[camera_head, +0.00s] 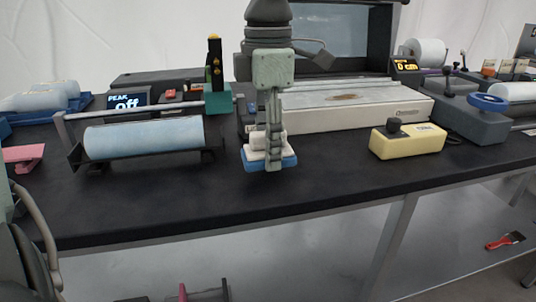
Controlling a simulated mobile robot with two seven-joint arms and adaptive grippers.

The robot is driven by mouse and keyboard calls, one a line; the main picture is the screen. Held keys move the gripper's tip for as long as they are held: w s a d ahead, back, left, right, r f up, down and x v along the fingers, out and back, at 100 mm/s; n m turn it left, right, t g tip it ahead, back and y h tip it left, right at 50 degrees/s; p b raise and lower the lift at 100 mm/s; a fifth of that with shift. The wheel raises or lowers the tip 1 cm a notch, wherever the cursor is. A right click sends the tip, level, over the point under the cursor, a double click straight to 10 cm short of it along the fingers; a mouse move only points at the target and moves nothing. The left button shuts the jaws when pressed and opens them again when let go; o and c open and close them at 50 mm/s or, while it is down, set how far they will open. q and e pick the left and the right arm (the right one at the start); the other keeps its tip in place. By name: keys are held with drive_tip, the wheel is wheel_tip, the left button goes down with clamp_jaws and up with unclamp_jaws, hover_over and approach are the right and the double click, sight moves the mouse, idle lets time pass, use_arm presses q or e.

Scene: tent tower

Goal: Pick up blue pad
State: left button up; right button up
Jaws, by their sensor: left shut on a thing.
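The blue pad (287,162) sits near the middle of the black bench top, with a pale block (256,153) on top of it. My left gripper (272,158) comes down from above, its fingers pointing down at the pad. It is shut on the blue pad, and its fingers hide the middle of the pad and block. I cannot tell whether the pad is touching the bench or just above it. My right gripper is not in view.
A blue-white roll (145,138) in a dark holder stands left of the pad. A yellow box (408,141) with a black knob is to the right. A long pale instrument (350,112) stands behind. The black bench (240,195) is clear in front.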

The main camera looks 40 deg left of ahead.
use_arm(q)
wheel_tip(320, 180, up, 2)
drive_tip(key=shift+r, duration=0.1)
drive_tip(key=s+a+r, duration=0.1)
drive_tip(key=s+r, duration=0.5)
drive_tip(key=s, duration=0.5)
drive_tip(key=shift+s+a+r+b, duration=0.15)
drive_tip(key=shift+s+r+b, duration=0.1)
drive_tip(key=shift+s+b, duration=0.15)
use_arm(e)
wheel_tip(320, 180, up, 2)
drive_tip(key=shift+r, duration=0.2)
use_arm(q)
drive_tip(key=shift+w, duration=0.1)
